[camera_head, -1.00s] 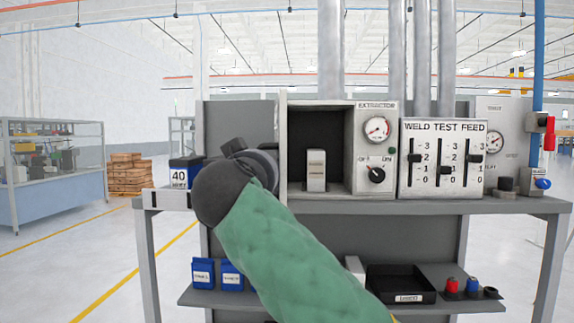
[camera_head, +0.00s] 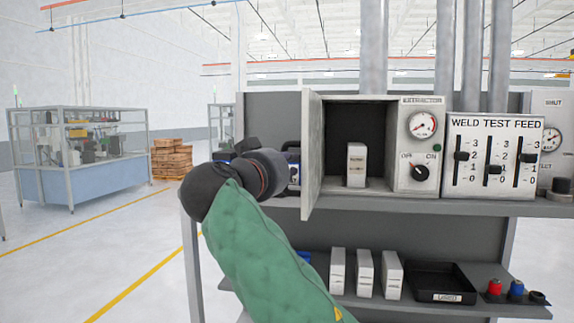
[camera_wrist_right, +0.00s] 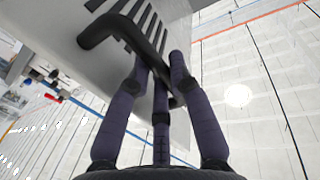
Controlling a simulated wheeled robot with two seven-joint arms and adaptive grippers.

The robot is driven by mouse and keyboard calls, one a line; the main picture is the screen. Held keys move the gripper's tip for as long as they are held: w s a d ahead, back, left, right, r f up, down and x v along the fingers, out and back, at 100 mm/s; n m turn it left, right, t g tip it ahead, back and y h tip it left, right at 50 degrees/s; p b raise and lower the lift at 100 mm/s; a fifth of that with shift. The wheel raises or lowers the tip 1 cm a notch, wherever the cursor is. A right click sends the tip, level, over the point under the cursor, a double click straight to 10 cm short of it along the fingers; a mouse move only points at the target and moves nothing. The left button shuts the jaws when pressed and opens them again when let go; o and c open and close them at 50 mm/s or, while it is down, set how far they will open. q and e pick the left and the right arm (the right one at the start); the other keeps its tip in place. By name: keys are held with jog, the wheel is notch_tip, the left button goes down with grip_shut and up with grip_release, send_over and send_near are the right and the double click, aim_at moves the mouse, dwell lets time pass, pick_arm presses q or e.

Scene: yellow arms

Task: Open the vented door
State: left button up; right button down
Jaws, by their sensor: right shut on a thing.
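The vented door (camera_head: 312,150) stands swung out from the left side of the grey extractor box (camera_head: 420,180), and I see its edge and part of its inner face in the head view. In the right wrist view the door's slotted face (camera_wrist_right: 70,45) fills the upper left, with a dark bar handle (camera_wrist_right: 98,27) on it. My right gripper (camera_wrist_right: 160,80) is shut on this handle, its fingers around the bar. In the head view my right gripper (camera_head: 272,172) is left of the door, its fingertips partly hidden. My left gripper is not in view.
A white block (camera_head: 356,165) stands inside the open box. The weld test feed panel (camera_head: 492,157) is to the right. The shelf below holds several white blocks and a black tray (camera_head: 443,297). Open floor lies left of the bench, with a pallet stack (camera_head: 171,158) further back.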

jog(key=shift+f, duration=0.1)
jog(key=c, duration=1.4)
grip_release()
jog(key=shift+w, duration=0.1)
jog(key=v, duration=1.2)
